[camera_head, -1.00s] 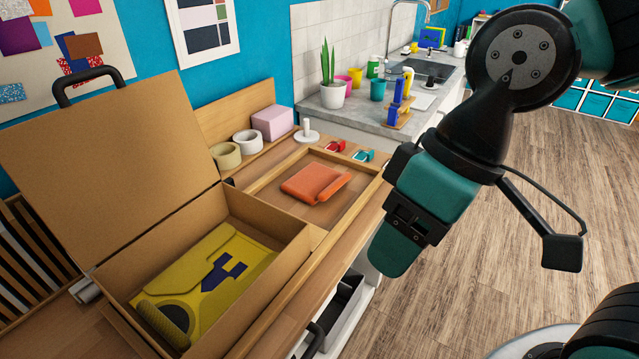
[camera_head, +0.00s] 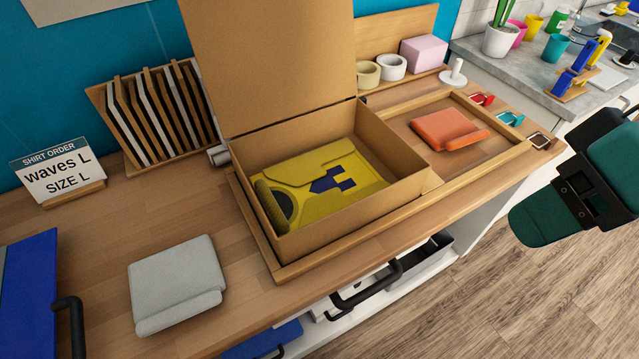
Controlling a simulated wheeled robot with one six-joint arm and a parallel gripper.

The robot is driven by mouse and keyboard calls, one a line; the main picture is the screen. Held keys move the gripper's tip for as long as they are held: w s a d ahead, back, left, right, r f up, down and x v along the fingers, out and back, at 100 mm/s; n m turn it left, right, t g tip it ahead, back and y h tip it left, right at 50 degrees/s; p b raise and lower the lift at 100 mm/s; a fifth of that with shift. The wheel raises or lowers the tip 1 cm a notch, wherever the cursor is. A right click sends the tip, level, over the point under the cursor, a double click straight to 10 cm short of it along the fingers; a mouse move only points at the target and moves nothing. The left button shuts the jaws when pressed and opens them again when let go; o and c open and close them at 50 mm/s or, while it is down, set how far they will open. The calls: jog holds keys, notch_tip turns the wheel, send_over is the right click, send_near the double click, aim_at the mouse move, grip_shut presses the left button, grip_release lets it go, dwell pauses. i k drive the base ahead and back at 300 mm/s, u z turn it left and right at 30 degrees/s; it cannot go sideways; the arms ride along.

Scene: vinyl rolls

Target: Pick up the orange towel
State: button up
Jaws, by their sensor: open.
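The orange towel (camera_head: 447,131) lies folded in a shallow wooden tray (camera_head: 515,150) on the workbench. It is right of an open cardboard box (camera_head: 370,212), with nothing on top of it. Part of my arm (camera_head: 560,205), in teal and black, shows at the right edge, apart from the towel and to its right. The fingers of my gripper are not visible in this view.
The box holds a yellow folded item (camera_head: 315,180) with a blue mark; its lid stands open. A grey folded towel (camera_head: 178,280) and an order sign (camera_head: 60,170) are at left. Small coloured clips (camera_head: 511,118) and a white peg (camera_head: 455,75) stand near the tray.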

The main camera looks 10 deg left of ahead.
aim_at(449, 129)
jog(key=z, duration=1.6)
jog(key=i, duration=1.35)
jog(key=u, duration=2.95)
